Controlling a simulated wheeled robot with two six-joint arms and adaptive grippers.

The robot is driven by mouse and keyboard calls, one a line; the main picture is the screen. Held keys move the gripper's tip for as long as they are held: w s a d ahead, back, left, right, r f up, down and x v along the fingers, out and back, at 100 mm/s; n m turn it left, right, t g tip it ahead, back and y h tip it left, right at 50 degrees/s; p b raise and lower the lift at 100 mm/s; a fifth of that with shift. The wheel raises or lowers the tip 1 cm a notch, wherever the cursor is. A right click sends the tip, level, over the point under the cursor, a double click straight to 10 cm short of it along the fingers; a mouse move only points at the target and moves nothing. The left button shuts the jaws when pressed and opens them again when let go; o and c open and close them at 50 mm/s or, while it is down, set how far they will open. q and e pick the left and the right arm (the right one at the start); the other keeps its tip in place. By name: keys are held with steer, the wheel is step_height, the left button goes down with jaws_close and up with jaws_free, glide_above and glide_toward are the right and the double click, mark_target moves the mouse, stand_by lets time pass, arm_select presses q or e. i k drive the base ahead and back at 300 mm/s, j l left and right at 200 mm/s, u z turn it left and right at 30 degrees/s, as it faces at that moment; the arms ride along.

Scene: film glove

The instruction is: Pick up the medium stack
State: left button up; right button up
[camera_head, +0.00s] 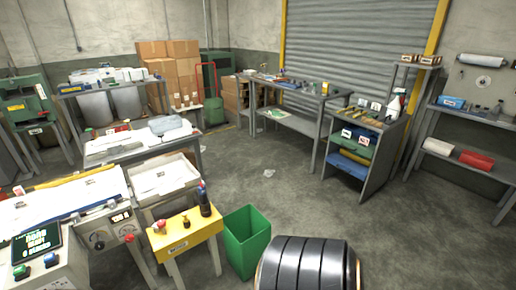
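Neither gripper shows in the head view. I cannot tell which thing is the medium stack. Flat white sheets or films lie in a tray-like top (160,178) at the left. More white sheets lie on the middle table (130,151), with a pale grey bundle (166,125) at its far end. White piles (105,75) also stand on the back-left table. All are too small to compare in size.
A yellow stand (186,233) with small bottles and a green bin (246,240) stand in front. A control panel (38,247) is at the lower left. Cardboard boxes (170,62) are piled at the back. A shelf cart (361,150) stands right; the middle floor (270,195) is mostly clear.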

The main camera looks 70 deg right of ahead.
mark_target(167, 177)
steer(key=z, duration=1.35)
